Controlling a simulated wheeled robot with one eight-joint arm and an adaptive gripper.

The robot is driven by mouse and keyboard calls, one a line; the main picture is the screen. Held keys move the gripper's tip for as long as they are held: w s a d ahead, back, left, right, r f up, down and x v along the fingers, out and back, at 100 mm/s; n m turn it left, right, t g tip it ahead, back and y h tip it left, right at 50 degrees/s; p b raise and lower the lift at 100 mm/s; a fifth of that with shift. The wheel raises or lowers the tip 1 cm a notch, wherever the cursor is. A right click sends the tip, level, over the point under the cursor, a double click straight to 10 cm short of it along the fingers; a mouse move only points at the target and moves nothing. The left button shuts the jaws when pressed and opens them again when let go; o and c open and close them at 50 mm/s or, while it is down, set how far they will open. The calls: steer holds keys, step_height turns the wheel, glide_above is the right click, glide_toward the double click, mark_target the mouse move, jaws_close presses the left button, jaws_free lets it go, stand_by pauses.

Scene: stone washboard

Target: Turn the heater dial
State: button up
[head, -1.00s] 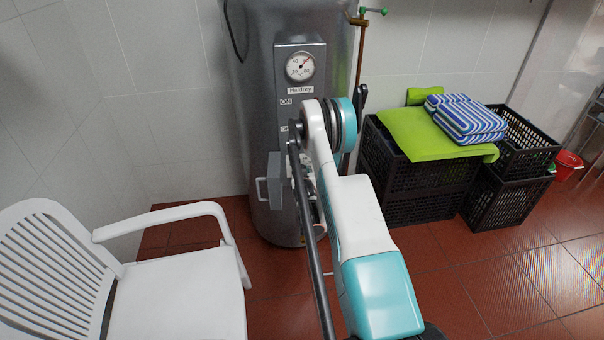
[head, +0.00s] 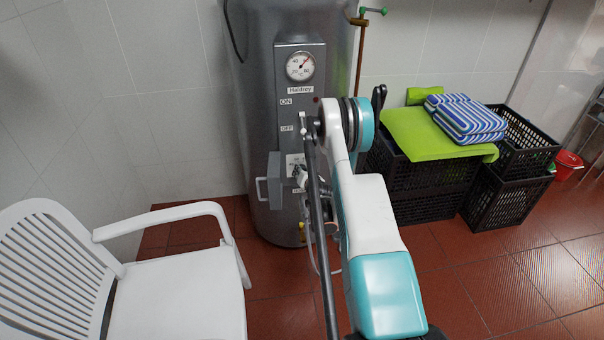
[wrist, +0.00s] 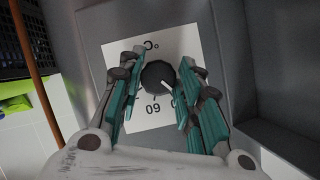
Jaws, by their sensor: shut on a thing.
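The heater (head: 252,110) is a tall grey metal cylinder with a control panel on its front. Its black round dial (wrist: 157,75) with a white pointer line sits on a white plate (wrist: 120,54) printed with numbers, and the picture is turned around. My gripper (wrist: 156,88) has its teal-padded fingers on both sides of the dial, shut on it. In the head view my gripper (head: 303,177) is small at the lower panel, and the dial is hidden behind it. Part of the white plate shows there.
An open grey cover (head: 272,180) sticks out left of the dial. A temperature gauge (head: 300,66) is above. A white chair (head: 175,285) stands at the left, black crates (head: 420,182) with towels at the right. Red floor is clear at the lower right.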

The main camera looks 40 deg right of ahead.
steer(key=shift+s+d+f+m+t+y, duration=0.15)
steer(key=shift+m+t+y, duration=0.7)
steer(key=shift+m, duration=0.95)
steer(key=shift+d+r+m+t+y, duration=0.1)
steer(key=shift+m+t+y, duration=0.7)
steer(key=shift+m, duration=1)
steer(key=o, duration=1)
steer(key=shift+f, duration=0.1)
